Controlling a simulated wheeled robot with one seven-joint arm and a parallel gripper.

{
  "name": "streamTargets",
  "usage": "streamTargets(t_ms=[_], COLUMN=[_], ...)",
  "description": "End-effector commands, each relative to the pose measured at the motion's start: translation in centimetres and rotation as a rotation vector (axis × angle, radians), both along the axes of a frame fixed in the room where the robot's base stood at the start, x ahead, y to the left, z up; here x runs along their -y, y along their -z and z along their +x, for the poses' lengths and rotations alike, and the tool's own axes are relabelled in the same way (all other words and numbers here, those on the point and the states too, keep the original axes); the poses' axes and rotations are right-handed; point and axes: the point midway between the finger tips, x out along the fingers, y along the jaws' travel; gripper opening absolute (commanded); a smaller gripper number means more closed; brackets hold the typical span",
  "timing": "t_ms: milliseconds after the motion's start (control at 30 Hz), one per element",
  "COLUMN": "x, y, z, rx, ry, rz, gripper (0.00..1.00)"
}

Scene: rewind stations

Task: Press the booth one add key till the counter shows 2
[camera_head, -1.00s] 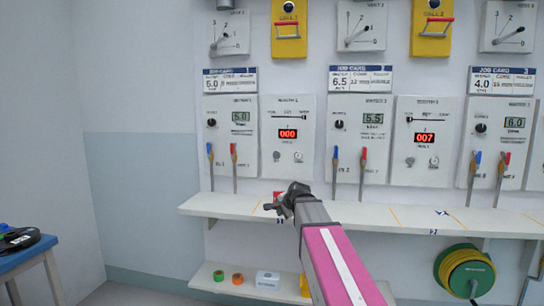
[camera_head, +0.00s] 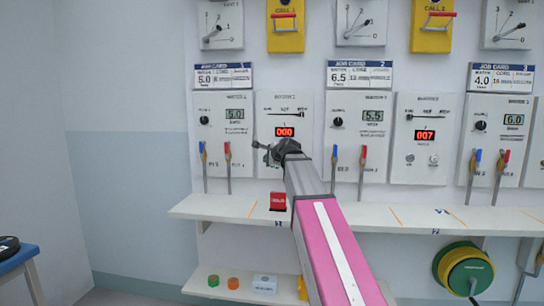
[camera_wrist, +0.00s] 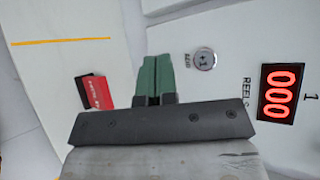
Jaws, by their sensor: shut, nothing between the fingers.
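The booth one panel (camera_head: 265,110) is on the wall, and its red counter (camera_head: 285,132) reads 000; the counter also reads 000 in the wrist view (camera_wrist: 281,91). In the head view my arm hides the panel's keys. My gripper (camera_head: 266,150) is in front of the lower part of that panel. Its green fingertips (camera_wrist: 157,72) are together and empty, beside the key in the picture; I cannot tell their distance from the panel.
A red block (camera_head: 278,201) sits on the white shelf (camera_head: 215,207) below the panel. Levers (camera_head: 228,160) stand to the left, and more (camera_head: 362,160) to the right. The booth two counter (camera_head: 425,135) reads 007.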

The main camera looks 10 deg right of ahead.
Motion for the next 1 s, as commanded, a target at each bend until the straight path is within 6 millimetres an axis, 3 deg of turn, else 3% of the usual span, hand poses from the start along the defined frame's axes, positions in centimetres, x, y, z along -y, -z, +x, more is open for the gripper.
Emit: streamTargets(t_ms=[367, 1000], x=[0.3, 2.5], y=[0.0, 0.0], z=[0.9, 7.8], rx=[0.0, 0.0], ry=[-0.001, -0.001], rz=[-0.002, -0.002], gripper=[0.0, 0.0])
